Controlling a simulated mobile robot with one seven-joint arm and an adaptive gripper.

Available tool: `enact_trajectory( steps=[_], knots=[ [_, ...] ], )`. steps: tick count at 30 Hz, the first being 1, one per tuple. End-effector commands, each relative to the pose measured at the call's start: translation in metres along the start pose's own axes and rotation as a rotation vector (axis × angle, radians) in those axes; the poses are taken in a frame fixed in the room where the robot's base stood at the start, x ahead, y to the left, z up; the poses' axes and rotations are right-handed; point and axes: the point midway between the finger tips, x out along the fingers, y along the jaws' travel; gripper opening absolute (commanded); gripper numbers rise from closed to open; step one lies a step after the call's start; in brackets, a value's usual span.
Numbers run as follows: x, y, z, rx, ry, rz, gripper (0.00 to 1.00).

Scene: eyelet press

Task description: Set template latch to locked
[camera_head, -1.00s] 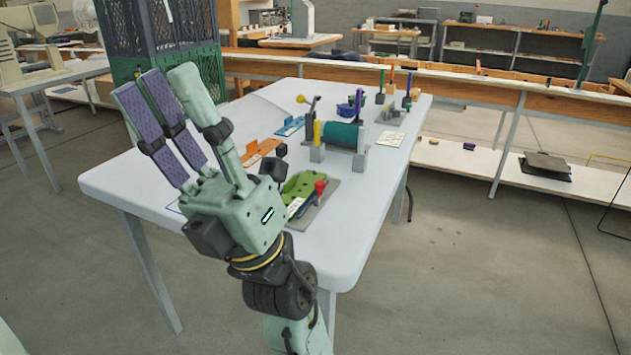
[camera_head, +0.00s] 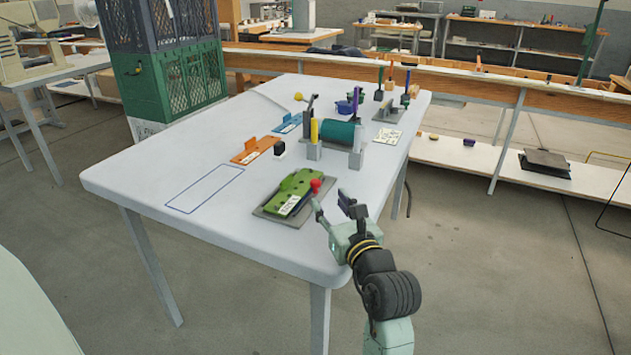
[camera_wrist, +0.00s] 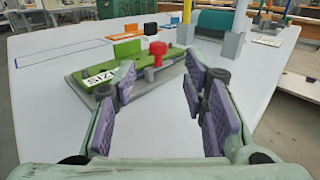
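The green template (camera_head: 288,190) lies on a grey base plate (camera_head: 264,213) near the front of the table, with a white label along its near side. The red knob of the latch (camera_head: 315,185) stands at its right end. The wrist view also shows the red knob (camera_wrist: 157,48) upright above the green template (camera_wrist: 127,64). My gripper (camera_head: 332,203) is open and empty, low at the right of the knob. In the wrist view the knob shows beyond the open fingers, apart from them. I cannot tell the latch's position.
An orange plate (camera_head: 250,152) and a blue plate (camera_head: 289,122) lie farther back. A press-like fixture with a teal cylinder (camera_head: 337,132) stands behind the green template. An empty blue outline (camera_head: 205,188) marks clear table at the left. The table's front-right edge is under my arm.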

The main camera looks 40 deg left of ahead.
Motion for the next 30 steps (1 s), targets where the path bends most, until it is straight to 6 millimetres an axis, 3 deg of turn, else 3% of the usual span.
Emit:
enact_trajectory(
  steps=[9, 15, 27, 30],
  knots=[
    [0.061, 0.003, 0.003, -0.001, -0.001, 0.006, 0.40],
    [0.086, 0.002, 0.002, 0.001, -0.002, 0.005, 0.40],
    [0.095, 0.002, 0.002, 0.001, -0.004, 0.004, 0.40],
    [0.095, 0.002, 0.002, 0.001, -0.004, 0.004, 0.34]
  ],
)
